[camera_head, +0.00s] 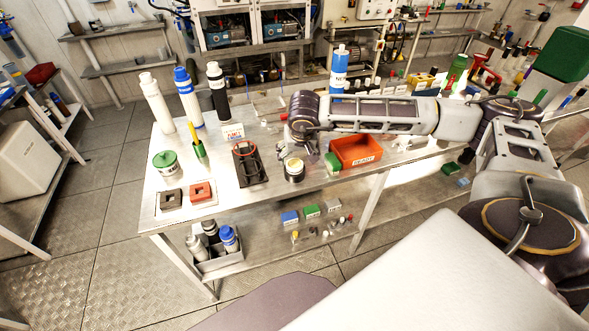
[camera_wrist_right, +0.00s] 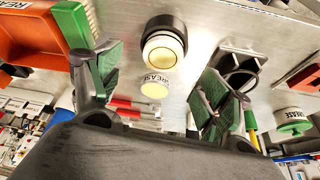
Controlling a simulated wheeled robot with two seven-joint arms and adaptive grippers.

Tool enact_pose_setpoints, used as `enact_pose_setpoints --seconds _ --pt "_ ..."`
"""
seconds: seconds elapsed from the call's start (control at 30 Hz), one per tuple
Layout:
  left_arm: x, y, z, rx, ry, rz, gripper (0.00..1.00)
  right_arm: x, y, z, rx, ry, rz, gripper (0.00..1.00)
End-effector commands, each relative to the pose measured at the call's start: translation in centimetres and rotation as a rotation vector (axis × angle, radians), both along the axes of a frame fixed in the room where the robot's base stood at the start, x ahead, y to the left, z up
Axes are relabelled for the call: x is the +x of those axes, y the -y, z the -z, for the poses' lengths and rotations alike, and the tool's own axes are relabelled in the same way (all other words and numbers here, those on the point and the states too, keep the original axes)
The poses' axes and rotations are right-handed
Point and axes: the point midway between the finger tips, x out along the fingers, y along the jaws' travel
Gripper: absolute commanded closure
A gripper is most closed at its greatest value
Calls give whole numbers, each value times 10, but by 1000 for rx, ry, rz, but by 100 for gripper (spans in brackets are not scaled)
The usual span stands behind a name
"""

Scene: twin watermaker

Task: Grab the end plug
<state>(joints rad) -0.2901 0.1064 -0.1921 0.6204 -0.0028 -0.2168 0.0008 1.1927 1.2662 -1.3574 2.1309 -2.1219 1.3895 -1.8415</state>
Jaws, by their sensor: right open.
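What looks like the end plug (camera_head: 294,173), a short black cylinder with a cream face, stands on the steel bench (camera_head: 215,190) left of the red bin. In the right wrist view the end plug (camera_wrist_right: 164,51) shows between the open fingers, beyond their tips. My right gripper (camera_head: 301,150) is above and close to it, partly hidden by its own wrist in the head view. In the right wrist view the gripper (camera_wrist_right: 162,80) has its green-padded fingers wide apart, with nothing held. My left gripper is not in view.
A black fixture with a red ring (camera_head: 245,172) is on the left. A green-lidded tub (camera_head: 166,164) and tall white, blue and black bottles stand farther left. The bench front edge is near the plug.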

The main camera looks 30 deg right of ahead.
Motion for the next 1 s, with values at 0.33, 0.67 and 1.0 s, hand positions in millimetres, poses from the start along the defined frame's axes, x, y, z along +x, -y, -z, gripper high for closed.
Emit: enact_pose_setpoints --seconds 0.33,0.67,1.0 --pt "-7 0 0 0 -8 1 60 4 2 10 0 1 0 22" --pt "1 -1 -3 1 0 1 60 6 2 15 0 0 0 22" --pt "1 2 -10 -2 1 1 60 20 4 47 0 0 -1 22"
